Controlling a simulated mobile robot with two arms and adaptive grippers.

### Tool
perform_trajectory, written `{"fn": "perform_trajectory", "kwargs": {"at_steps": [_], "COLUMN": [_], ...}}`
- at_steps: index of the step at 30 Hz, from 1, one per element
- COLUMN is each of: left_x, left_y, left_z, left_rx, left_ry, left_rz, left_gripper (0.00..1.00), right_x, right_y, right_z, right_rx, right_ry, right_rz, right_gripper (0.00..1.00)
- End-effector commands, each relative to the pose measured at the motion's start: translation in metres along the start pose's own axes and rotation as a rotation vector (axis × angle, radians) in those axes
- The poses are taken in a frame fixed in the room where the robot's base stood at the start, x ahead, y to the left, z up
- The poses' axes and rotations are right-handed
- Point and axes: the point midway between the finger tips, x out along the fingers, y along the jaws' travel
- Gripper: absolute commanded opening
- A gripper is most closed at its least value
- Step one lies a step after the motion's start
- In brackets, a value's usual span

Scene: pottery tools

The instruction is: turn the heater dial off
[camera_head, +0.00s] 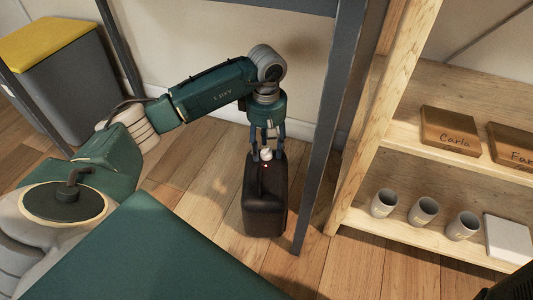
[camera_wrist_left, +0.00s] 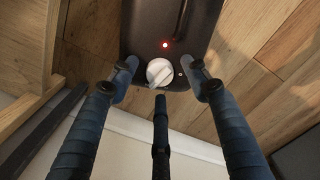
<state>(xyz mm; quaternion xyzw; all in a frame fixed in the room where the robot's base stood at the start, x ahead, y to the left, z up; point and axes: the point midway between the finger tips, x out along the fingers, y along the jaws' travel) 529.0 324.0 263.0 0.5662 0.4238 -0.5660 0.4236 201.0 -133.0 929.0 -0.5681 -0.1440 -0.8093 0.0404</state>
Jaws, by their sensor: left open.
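The heater (camera_head: 264,200) is a dark, upright box on the wooden floor in the head view. Its white dial (camera_head: 266,153) is on top, beside a small red light. In the left wrist view the dial (camera_wrist_left: 160,72) is round with a raised grip bar, and the red light on the heater (camera_wrist_left: 180,18) is lit. My left gripper (camera_head: 266,150) points down over the heater's top. In the wrist view its fingers are spread around the dial, apart from it, with nothing held. My right gripper is not in view.
A grey table leg (camera_head: 327,130) stands close to the right of the heater. A wooden shelf (camera_head: 400,232) with cups (camera_head: 423,211) and name blocks (camera_head: 450,130) is further right. A grey bin (camera_head: 65,75) with a yellow lid stands at the back left.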

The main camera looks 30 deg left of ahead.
Motion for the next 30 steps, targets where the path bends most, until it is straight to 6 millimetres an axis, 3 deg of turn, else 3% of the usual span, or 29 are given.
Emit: {"fn": "perform_trajectory", "kwargs": {"at_steps": [11,18,30], "left_x": [0.0065,0.0064,0.0035], "left_y": [0.0000,0.0000,-0.0004], "left_z": [0.0001,0.0001,0.0000], "left_rx": [0.000,0.000,-0.058], "left_ry": [-0.001,-0.001,0.000], "left_rz": [0.000,0.000,-0.001], "left_gripper": [0.48,0.02,0.02], "right_x": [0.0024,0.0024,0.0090], "right_y": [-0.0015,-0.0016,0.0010], "right_z": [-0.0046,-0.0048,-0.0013], "right_rx": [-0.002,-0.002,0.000], "right_ry": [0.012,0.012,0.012], "right_rz": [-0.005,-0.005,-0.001], "right_gripper": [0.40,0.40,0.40]}}
